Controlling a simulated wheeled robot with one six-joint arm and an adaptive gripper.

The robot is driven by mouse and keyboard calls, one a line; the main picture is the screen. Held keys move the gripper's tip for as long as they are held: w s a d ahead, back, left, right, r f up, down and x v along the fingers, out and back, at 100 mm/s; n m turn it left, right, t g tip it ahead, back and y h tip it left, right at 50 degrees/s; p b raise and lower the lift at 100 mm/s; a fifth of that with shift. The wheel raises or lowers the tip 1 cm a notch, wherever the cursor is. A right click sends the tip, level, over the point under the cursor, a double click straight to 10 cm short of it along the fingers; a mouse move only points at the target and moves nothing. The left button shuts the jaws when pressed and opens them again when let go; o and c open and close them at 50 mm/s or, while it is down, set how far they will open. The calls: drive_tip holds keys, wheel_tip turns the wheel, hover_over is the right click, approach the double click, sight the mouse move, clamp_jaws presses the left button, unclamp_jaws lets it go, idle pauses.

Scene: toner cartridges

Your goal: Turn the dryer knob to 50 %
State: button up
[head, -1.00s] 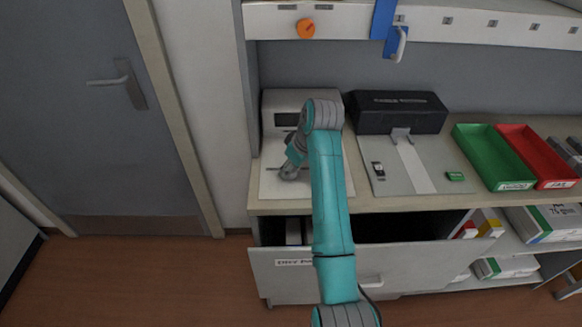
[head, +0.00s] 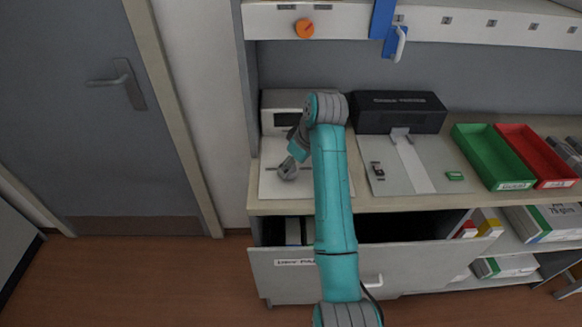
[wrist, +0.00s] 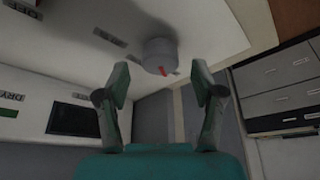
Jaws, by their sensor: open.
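In the wrist view the dryer knob (wrist: 160,56) is a grey round knob with a red pointer mark, on a white panel (wrist: 205,30) with small dark labels around it. My gripper (wrist: 160,86) is open, its two fingers apart. The knob shows beyond the fingertips, roughly midway between them, with nothing held. In the head view a white unit (head: 270,121) with a dark display stands at the left end of the counter.
A black box (head: 400,112), a grey board (head: 432,160), a green tray (head: 515,186) and a red tray (head: 556,183) are on the counter right of my arm. An open drawer (head: 285,277) juts out below. An orange knob (head: 304,28) is on the upper shelf edge.

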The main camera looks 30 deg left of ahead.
drive_tip(key=shift+v, duration=2.7)
